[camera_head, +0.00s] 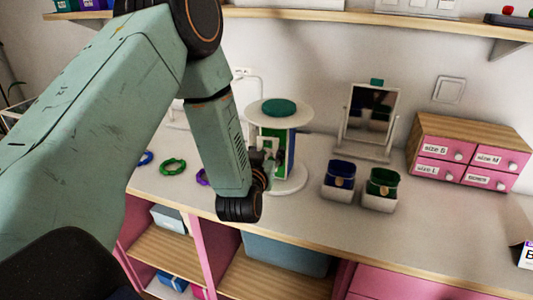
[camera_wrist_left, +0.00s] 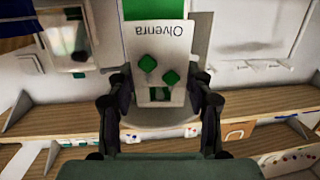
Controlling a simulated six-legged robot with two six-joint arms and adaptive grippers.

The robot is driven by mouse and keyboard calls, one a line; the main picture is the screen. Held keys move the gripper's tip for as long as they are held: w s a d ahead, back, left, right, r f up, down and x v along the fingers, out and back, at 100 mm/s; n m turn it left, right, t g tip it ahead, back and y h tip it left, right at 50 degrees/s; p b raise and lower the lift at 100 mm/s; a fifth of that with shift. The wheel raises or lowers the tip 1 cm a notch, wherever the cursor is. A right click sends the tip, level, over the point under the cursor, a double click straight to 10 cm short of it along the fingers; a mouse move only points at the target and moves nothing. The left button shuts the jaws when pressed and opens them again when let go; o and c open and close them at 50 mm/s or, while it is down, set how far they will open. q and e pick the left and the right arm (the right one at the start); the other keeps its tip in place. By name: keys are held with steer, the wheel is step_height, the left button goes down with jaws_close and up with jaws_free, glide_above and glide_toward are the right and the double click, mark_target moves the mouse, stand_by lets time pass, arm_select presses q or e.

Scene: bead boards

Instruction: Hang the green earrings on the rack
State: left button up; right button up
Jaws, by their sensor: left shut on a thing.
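The earring card (camera_wrist_left: 158,40) is white, with upside-down lettering "Olvenra" and two green earrings (camera_wrist_left: 148,62) on it. My left gripper (camera_wrist_left: 160,92) is shut on this card in the left wrist view, one finger at each side. In the head view my left gripper (camera_head: 266,165) is at the front left of the rack (camera_head: 290,184), a stand with a round white top, a green cap and green and blue panels. The card is small and partly hidden there; I cannot tell whether it touches the rack. My right gripper is not in view.
A mirror (camera_head: 343,147) stands right of the rack. Two white boxes with a blue (camera_head: 341,168) and a green item (camera_head: 383,181) are in front of it. A pink drawer unit (camera_head: 440,146) is at the right. Green (camera_head: 173,166) and blue bead rings lie left. A shelf (camera_head: 290,13) runs above.

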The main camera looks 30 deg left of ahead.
arm_select(q)
steer(key=shift+r, duration=0.3)
steer(key=shift+x, duration=0.75)
steer(key=shift+f, duration=0.1)
steer(key=shift+d, duration=0.1)
steer(key=shift+w+f+b, duration=0.25)
steer(key=shift+f+b, duration=0.1)
steer(key=shift+b, duration=0.05)
